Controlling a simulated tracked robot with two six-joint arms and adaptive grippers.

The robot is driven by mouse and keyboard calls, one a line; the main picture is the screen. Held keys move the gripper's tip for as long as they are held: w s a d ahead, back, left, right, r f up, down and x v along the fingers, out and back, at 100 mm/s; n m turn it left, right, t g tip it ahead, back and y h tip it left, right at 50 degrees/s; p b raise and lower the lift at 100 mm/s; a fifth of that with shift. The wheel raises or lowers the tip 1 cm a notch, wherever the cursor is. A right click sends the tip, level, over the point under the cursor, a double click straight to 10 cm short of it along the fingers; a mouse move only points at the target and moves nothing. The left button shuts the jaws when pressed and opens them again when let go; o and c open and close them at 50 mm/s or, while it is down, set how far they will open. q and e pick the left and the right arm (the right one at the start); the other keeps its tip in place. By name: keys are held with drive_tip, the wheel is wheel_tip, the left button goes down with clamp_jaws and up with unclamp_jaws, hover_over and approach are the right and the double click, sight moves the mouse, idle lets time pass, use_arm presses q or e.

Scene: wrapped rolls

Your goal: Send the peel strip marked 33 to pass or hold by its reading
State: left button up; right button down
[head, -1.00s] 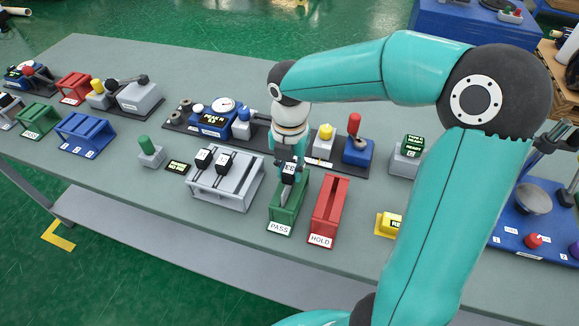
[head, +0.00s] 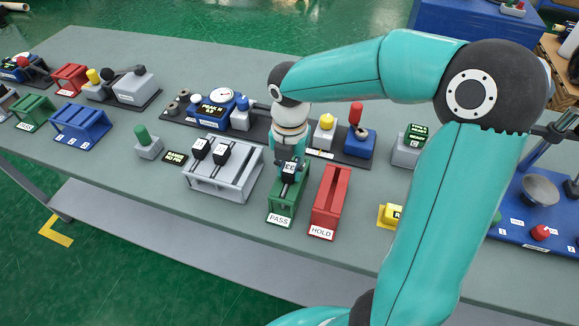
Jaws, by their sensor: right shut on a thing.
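My right gripper (head: 291,176) points down over the green PASS rack (head: 281,212). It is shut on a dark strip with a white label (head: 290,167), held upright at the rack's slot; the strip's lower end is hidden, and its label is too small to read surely. The red HOLD rack (head: 331,202) stands just right of it, with its slot empty. Two more dark strips with white labels (head: 200,148) (head: 221,153) stand in the grey rack (head: 226,181) to the left. A blue tester with a dial and a small display (head: 216,110) stands behind. My left gripper is not in view.
A green-knobbed block (head: 147,143) and a small black sign (head: 175,157) stand left of the grey rack. A red-topped lever (head: 356,115) and a yellow button block (head: 326,126) are behind the HOLD rack. A yellow block (head: 389,215) lies right. The front table strip is clear.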

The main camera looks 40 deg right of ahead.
drive_tip(key=c, duration=0.9)
unclamp_jaws()
drive_tip(key=shift+o, duration=0.2)
wheel_tip(320, 180, up, 12)
